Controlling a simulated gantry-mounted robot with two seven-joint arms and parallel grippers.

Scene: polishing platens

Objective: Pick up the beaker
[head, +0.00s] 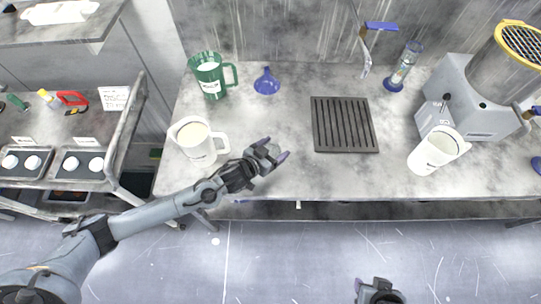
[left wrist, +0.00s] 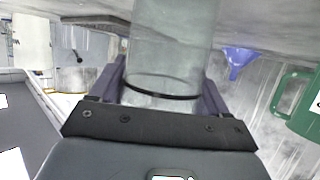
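A clear glass beaker (left wrist: 172,55) with a dark ring shows large in the left wrist view, between the two fingers of my left gripper (left wrist: 165,92). The fingers lie close along both its sides with no clear gap. In the head view my left gripper (head: 271,154) is over the front part of the counter, with the beaker (head: 267,153) small and partly hidden between its fingers. I cannot tell whether the beaker touches the counter. My right gripper (head: 378,291) is at the bottom edge of the head view, away from the counter; its fingers are unclear.
On the counter (head: 310,180) stand a white pitcher (head: 197,143) left of my left gripper, a green pitcher (head: 209,77), a blue funnel (head: 267,83), a dark slotted rack (head: 344,125), another white pitcher (head: 433,153) and a large machine (head: 470,95). The counter between gripper and rack is clear.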

